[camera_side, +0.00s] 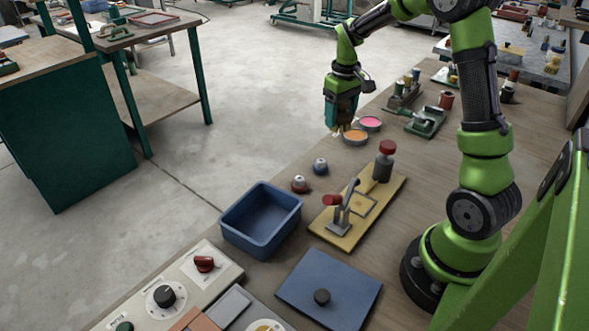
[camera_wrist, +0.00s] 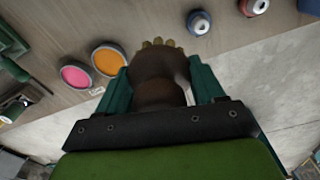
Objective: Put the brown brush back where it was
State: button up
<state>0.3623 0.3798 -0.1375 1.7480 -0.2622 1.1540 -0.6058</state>
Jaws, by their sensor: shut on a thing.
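My gripper (camera_side: 341,112) is shut on the brown brush and holds it over the table's far edge, beside the orange paint dish. In the wrist view the brown brush (camera_wrist: 156,72) sits between the teal fingers of my gripper (camera_wrist: 160,84). Its yellowish bristle tips (camera_wrist: 158,43) point away from the palm. In the side view the fingers hide most of the brush, and only a light tip shows below them. I cannot tell from these frames where the brush stood before.
An orange paint dish (camera_side: 355,137) and a pink paint dish (camera_side: 370,123) stand close by. Behind them are a rack with several upright items (camera_side: 403,97) and a green tool (camera_side: 427,122). A blue bin (camera_side: 262,218) and a yellow fixture board (camera_side: 378,213) stand nearer the camera.

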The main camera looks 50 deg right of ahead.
aim_at(348, 111)
jog(key=d+f, duration=0.2)
jog(key=shift+s+d, duration=0.25)
jog(key=shift+d, duration=0.05)
notch_tip(348, 111, down, 4)
jog(key=shift+f, duration=2.4)
jog(key=shift+f, duration=0.1)
jog(key=o, duration=1.1)
